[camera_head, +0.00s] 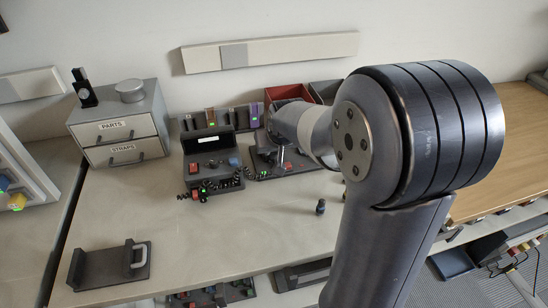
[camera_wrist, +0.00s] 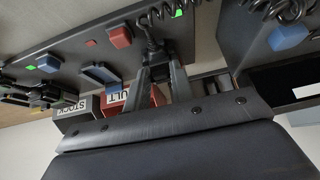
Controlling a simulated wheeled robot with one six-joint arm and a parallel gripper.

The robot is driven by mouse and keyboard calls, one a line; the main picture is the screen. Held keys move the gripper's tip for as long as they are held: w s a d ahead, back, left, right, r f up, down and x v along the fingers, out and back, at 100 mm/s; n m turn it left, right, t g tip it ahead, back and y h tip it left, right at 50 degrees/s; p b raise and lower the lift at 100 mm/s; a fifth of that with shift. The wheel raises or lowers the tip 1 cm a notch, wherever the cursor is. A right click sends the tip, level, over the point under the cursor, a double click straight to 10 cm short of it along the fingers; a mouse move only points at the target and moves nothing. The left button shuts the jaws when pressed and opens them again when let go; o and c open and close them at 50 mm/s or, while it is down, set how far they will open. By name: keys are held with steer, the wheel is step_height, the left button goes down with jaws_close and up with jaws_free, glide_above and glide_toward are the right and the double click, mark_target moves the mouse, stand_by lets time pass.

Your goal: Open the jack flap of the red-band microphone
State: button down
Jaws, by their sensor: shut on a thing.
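My gripper (camera_head: 282,168) is at the dark station (camera_head: 258,176) at the back of the bench, below the red bin. In the wrist view my gripper (camera_wrist: 158,66) has its fingers drawn together on a small dark part (camera_wrist: 155,47) beside a coiled black cord. I cannot tell whether this part is the jack flap. A red block (camera_wrist: 119,36) sits close to the fingers on the dark panel; it also shows in the head view (camera_head: 288,166). No red band can be clearly made out, and my arm hides part of the station.
A second dark station (camera_head: 207,142) with coiled cords stands to the left. A red bin (camera_head: 289,93) and a grey bin (camera_head: 325,90) stand behind. A drawer cabinet (camera_head: 121,133) is at the back left, a dark stand (camera_head: 110,266) at the front left. The bench's front middle is mostly clear.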

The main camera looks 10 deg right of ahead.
steer(key=shift+s+f+t+b, duration=0.25)
steer(key=shift+t+b, duration=0.25)
steer(key=shift+b, duration=0.45)
steer(key=shift+r, duration=0.15)
steer(key=c, duration=1.4)
jaws_free()
steer(key=shift+r, duration=0.1)
steer(key=v, duration=1)
steer(key=shift+s+p, duration=0.4)
steer(key=shift+p, duration=0.05)
